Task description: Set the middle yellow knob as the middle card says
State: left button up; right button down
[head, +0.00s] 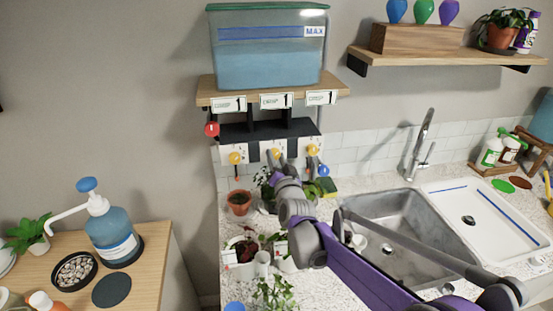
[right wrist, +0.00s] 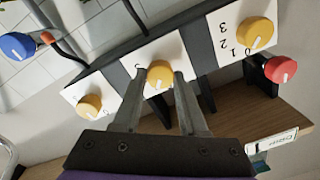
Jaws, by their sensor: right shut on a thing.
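The middle yellow knob (head: 277,153) is on a white dial plate below the wooden shelf, with a yellow knob on either side. My right gripper (head: 281,163) reaches up to it from below. In the right wrist view, the two fingers of my right gripper (right wrist: 161,82) are closed on the sides of the middle yellow knob (right wrist: 160,69). The knob has a pale pointer line; most of its dial numbers are hidden by the fingers. The middle card (head: 276,101) on the shelf edge shows a large 1. My left gripper is not in view.
The left yellow knob (head: 235,158) and right yellow knob (head: 313,150) flank the middle one closely. A red knob (head: 211,129) and a blue knob (head: 323,170) lie outside them. A water tank (head: 268,52) stands on the shelf. Potted plants and a sink (head: 385,225) are below.

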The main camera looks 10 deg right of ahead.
jog(key=shift+c, duration=2.2)
grip_release()
jog(key=s+b, duration=0.1)
jog(key=s, duration=0.9)
jog(key=shift+s, duration=0.4)
jog(key=shift+d+f, duration=0.1)
jog(key=shift+f, duration=0.05)
